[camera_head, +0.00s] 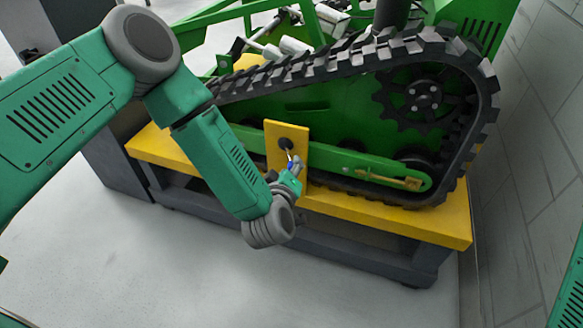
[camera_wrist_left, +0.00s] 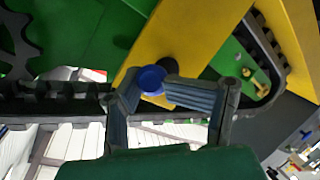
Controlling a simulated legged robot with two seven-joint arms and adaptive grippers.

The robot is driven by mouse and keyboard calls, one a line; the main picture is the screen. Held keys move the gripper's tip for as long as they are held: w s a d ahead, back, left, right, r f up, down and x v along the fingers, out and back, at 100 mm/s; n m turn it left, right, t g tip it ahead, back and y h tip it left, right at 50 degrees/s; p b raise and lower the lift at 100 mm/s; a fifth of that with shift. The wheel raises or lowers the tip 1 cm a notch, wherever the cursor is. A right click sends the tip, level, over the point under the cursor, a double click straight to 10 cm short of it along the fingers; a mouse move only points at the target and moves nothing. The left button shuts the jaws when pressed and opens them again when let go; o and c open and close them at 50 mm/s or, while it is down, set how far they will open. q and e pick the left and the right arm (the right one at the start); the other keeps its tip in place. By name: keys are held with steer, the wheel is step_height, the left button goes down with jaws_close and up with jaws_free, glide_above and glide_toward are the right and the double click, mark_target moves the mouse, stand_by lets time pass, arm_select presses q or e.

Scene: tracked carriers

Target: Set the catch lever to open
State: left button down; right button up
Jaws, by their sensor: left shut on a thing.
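The catch lever (camera_head: 290,155) is a thin rod hanging down from a dark round hub on an upright yellow plate (camera_head: 273,131). Its blue knob (camera_wrist_left: 151,78) shows in the left wrist view, between the finger ends. My left gripper (camera_head: 293,170) is at the lever's lower end, in front of the plate, and is shut on the lever's knob. The fingers hide part of the knob in the head view. In the left wrist view the left gripper (camera_wrist_left: 150,90) has grey fingers on both sides of the knob. My right gripper is out of view.
A green tracked carrier with a black track (camera_head: 480,110) stands on a yellow-topped bench (camera_head: 420,225). A brass-coloured part (camera_head: 390,178) sits on the green beam to the right. A grey wall (camera_head: 545,100) closes the right side. The floor in front is clear.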

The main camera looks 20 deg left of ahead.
arm_select(q)
steer(key=shift+w+a+r, duration=0.15)
steer(key=shift+w+a, duration=0.05)
steer(key=shift+a, duration=0.2)
steer(key=c, duration=1.3)
jaws_free()
steer(key=v, duration=1.2)
steer(key=shift+s, duration=0.15)
steer(key=shift+f, duration=0.3)
